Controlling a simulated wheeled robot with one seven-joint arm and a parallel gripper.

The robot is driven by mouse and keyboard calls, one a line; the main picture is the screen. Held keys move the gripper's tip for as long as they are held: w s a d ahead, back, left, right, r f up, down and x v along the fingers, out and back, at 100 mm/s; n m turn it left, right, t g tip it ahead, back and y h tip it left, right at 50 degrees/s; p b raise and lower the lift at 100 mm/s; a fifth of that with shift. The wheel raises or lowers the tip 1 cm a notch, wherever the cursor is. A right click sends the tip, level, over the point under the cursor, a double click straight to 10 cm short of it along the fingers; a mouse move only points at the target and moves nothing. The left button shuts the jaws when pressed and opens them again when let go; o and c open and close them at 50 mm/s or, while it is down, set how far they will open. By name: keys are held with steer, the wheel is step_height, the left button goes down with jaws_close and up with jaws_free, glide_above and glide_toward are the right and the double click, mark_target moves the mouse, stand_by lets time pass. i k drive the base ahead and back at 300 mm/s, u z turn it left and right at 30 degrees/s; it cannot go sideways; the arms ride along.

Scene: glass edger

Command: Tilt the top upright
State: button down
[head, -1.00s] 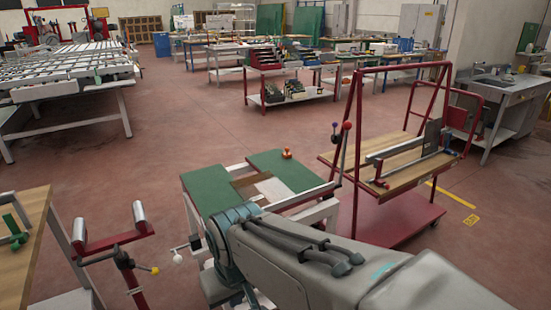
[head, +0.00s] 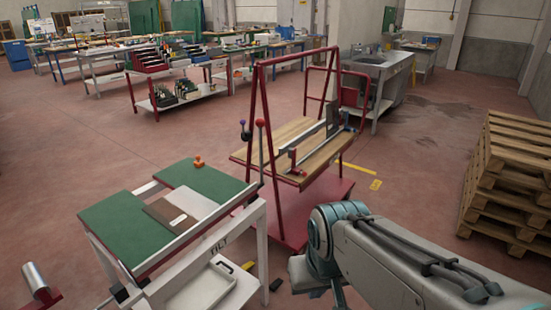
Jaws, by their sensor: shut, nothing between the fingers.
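The top (head: 115,228) of the work table is green with a brown and white section in its middle. It lies flat on a white frame (head: 262,250) marked "TILT". Two levers, one with a red knob (head: 260,123) and one with a dark blue knob (head: 242,124), stand near its far right corner. I cannot tell which stand they are fixed to. A small orange piece (head: 198,161) sits at the top's far edge. My arm reaches in at the lower right, to the right of the table. My gripper is out of sight below the picture.
A red A-frame trolley (head: 287,215) with a wooden shelf stands close behind the table, to the right. Stacked pallets (head: 510,180) stand at the right. A white tray (head: 205,288) sits under the top. Red floor lies clear between trolley and pallets.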

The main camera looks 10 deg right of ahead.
mark_target(139, 243)
steer(key=z, duration=1.3)
steer(key=i, duration=2.85)
steer(key=u, duration=3.15)
steer(key=i, duration=0.4)
steer(key=z, duration=0.35)
